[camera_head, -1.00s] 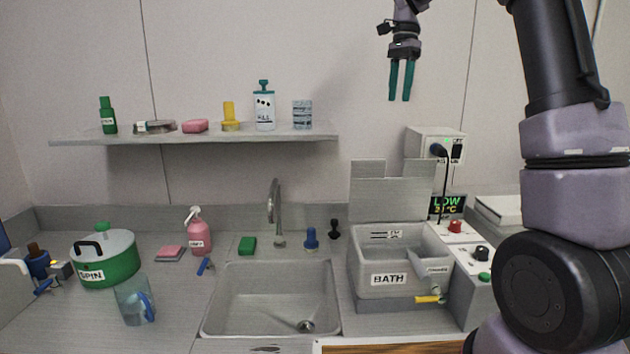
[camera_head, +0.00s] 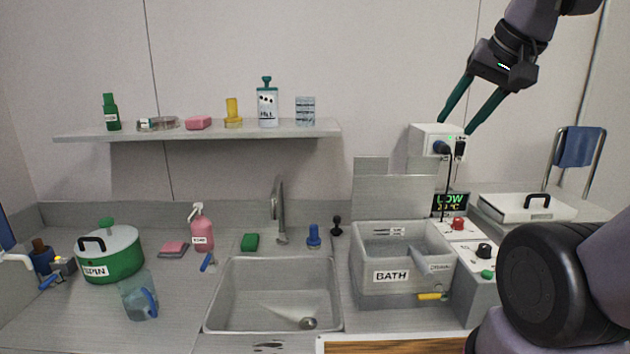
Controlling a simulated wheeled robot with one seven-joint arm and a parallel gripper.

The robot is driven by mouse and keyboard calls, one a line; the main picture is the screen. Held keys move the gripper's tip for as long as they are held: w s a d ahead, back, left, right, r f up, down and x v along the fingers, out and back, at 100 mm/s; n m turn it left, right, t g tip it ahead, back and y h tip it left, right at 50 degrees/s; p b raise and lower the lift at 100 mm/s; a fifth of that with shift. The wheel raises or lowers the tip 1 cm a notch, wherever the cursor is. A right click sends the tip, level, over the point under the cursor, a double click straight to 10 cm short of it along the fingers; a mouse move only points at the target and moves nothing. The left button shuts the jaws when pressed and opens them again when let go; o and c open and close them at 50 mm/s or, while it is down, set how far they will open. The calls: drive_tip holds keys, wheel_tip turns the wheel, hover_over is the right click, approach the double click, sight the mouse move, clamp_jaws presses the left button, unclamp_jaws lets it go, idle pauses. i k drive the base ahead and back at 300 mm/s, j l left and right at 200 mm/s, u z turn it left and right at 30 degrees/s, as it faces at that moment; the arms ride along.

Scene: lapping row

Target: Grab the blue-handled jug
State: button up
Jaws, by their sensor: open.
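The blue-handled jug (camera_head: 136,300) is clear and stands upright on the counter at the lower left, in front of the green spinner pot. Its blue handle (camera_head: 150,302) is on its right side, toward the viewer. My gripper (camera_head: 456,128) is at the upper right, high above the counter, in front of the white wall box. Its two teal fingers are spread apart and empty. It is far from the jug, up and to the right. Nothing hides the jug.
The green SPIN pot (camera_head: 112,262) stands just behind the jug. A sink (camera_head: 272,300) lies right of it, with a tall faucet (camera_head: 279,210). A blue clip (camera_head: 208,262), pink bottle (camera_head: 202,228) and BATH tub (camera_head: 392,290) also stand on the counter. A shelf (camera_head: 200,133) overhangs the back.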

sight(136, 289)
drive_tip(key=k, duration=0.25)
drive_tip(key=k+u, duration=0.2)
drive_tip(key=u, duration=0.3)
drive_tip(key=k+j+u, duration=0.1)
drive_tip(key=u, duration=0.4)
drive_tip(key=l+u, duration=0.3)
drive_tip(key=k+l+u, duration=0.1)
drive_tip(key=u, duration=0.15)
drive_tip(key=i+j+u, duration=0.1)
drive_tip(key=i, duration=0.35)
drive_tip(key=i+j+u, duration=0.15)
drive_tip(key=i, duration=0.3)
